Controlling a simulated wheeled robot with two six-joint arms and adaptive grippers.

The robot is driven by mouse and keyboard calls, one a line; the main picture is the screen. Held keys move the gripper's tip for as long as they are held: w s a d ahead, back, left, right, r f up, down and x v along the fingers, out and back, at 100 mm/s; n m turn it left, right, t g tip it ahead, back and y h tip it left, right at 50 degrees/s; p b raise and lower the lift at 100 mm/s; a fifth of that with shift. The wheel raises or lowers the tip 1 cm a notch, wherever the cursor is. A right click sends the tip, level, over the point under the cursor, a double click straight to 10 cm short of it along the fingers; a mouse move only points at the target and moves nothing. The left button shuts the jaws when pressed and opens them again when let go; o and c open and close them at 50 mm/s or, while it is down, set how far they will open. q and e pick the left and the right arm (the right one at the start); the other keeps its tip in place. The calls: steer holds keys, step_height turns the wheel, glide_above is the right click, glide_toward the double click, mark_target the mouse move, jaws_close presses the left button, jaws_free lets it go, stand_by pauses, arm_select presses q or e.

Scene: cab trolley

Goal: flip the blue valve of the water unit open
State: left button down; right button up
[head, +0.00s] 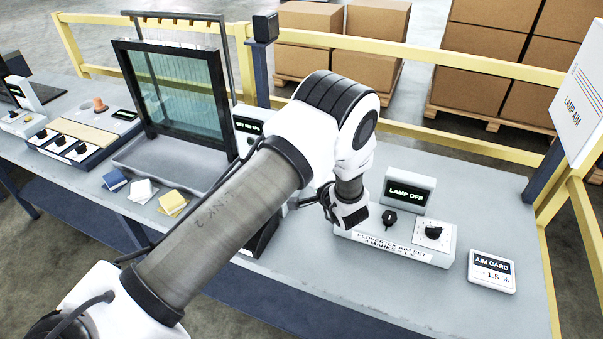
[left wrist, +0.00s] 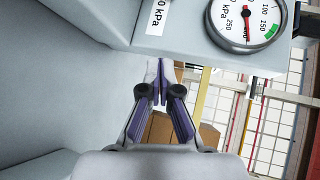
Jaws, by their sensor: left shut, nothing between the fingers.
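The blue valve does not show in either view. A grey unit with a green-lettered display (head: 247,126) stands behind my left arm in the head view and is mostly hidden by it; I cannot tell for certain that it is the water unit. In the left wrist view, a grey housing (left wrist: 185,14) carries a kPa label and a round pressure gauge (left wrist: 246,20) at the top right. My left gripper (left wrist: 160,68) is shut and empty, its tips just below that housing in the picture. In the head view its fingers are hidden behind the wrist. My right gripper is not in view.
A lamp aim set (head: 395,237) with a knob and a "LAMP OFF" display (head: 407,192) stands right of my wrist. An aim card (head: 492,271) lies at the right. A framed glass panel (head: 185,90) and folded cloths (head: 142,190) are left. Yellow rails (head: 480,66) run behind.

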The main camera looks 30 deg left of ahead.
arm_select(q)
steer(key=d, duration=0.1)
steer(key=d+r, duration=0.1)
steer(key=d, duration=0.1)
steer(key=d+r+b, duration=0.1)
steer(key=d, duration=0.1)
steer(key=shift+w+d, duration=0.15)
steer(key=shift+w, duration=0.1)
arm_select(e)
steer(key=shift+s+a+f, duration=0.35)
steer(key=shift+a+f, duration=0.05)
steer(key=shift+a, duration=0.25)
arm_select(q)
steer(key=shift+d+r, duration=0.1)
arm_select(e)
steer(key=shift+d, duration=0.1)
